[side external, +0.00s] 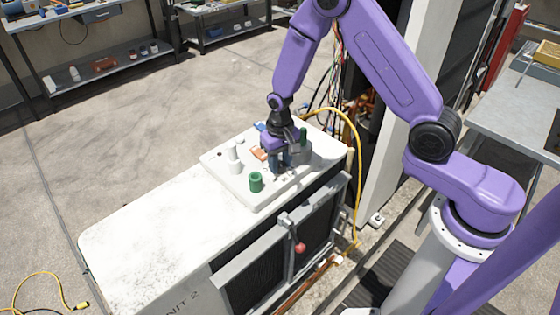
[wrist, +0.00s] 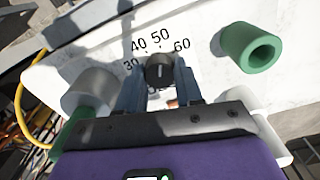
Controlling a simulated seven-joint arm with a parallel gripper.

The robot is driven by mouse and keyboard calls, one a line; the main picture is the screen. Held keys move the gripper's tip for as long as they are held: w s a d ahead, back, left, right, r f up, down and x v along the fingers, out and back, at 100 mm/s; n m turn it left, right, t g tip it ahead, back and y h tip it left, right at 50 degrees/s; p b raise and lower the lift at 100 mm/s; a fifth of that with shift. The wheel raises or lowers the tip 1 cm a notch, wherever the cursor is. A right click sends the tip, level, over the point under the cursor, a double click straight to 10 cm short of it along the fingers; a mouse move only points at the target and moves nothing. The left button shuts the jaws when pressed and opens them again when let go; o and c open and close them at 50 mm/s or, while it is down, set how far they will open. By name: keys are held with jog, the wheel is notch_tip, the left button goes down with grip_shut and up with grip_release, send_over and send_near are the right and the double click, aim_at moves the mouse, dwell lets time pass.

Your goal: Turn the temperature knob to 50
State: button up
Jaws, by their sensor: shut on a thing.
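The temperature knob (wrist: 159,71) is a round black dial on a white panel (wrist: 92,63), with printed numbers 30, 40, 50 and 60 around its far side. A short pale mark on its top runs nearly straight up the picture, roughly toward the 50 (wrist: 160,37). My gripper (wrist: 160,83) has its two blue-grey fingers on either side of the knob and is shut on it. In the side external view my gripper (side external: 281,160) is low over the panel and hides the knob. A lower number is mostly covered by the fingers.
A green hollow cylinder (side external: 256,182) stands on the panel near its front edge; it also shows in the wrist view (wrist: 252,47). White cylinders (side external: 235,160) stand left of my gripper, and a grey cylinder (wrist: 90,90) is close to the left finger. A yellow cable (side external: 352,130) loops behind.

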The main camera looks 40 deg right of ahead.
aim_at(281, 166)
jog(key=o, duration=1)
jog(key=shift+o, duration=0.2)
notch_tip(281, 166, up, 18)
jog(key=shift+f, duration=0.25)
jog(key=s+d+r+n, duration=0.1)
jog(key=s+n, duration=1.3)
jog(key=s, duration=1.6)
jog(key=shift+r+n, duration=0.4)
jog(key=shift+r, duration=0.5)
